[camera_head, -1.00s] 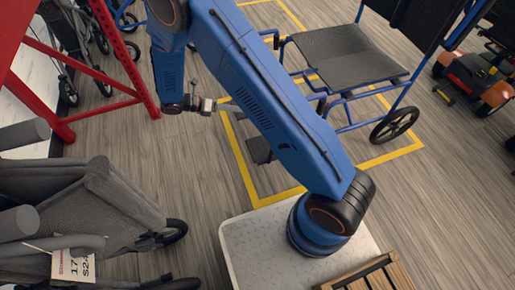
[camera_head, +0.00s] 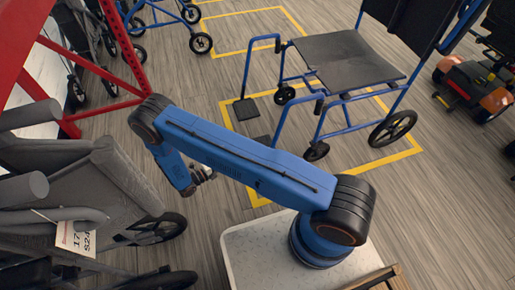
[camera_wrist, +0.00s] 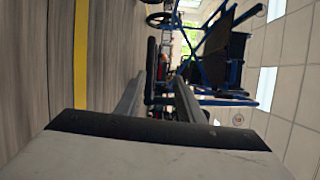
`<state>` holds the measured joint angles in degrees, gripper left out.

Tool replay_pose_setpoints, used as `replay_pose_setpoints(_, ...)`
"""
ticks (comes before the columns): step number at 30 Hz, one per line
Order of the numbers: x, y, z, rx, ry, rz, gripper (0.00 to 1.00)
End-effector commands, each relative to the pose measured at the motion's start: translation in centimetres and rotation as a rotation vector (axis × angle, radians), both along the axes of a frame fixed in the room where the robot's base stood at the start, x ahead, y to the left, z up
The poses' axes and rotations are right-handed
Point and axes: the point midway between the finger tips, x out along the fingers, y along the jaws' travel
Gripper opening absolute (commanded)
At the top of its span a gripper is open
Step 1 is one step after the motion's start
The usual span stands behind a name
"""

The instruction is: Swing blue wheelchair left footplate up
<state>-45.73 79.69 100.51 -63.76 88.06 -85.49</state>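The blue wheelchair (camera_head: 345,60) stands on the floor with its footplates toward the left of the head view. Its far footplate (camera_head: 246,109) is a dark plate lying flat near the floor. The near footplate (camera_head: 263,140) is mostly hidden behind my blue arm. My gripper (camera_head: 203,174) is left of the near footplate and apart from it, closer to my base. In the wrist view my gripper (camera_wrist: 158,92) has its two fingers apart. Blue framing and a dark seat (camera_wrist: 225,50) show beyond them. A dark upright bar (camera_wrist: 150,70) appears between the fingers; I cannot tell whether it is a footplate.
A grey folded chair (camera_head: 85,190) with a tag stands close at the left, beside my gripper. A red rack post (camera_head: 120,50) is behind it. Yellow floor tape (camera_head: 395,160) surrounds the wheelchair. An orange scooter (camera_head: 475,80) is at right. Floor between gripper and wheelchair is clear.

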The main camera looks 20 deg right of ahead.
Motion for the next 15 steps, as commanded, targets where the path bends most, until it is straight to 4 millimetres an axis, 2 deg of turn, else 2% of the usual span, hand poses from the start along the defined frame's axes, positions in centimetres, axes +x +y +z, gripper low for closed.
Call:
replay_pose_setpoints(2,-0.5,0.1,-1.4,-0.028,0.028,0.026,0.34)
replay_pose_setpoints(6,-0.8,0.2,-2.6,-0.054,0.055,0.050,0.34)
replay_pose_setpoints(11,-0.5,-0.5,-2.8,-0.058,0.060,0.054,0.34)
replay_pose_setpoints(15,0.1,-2.3,-2.8,-0.059,0.062,0.051,0.34)
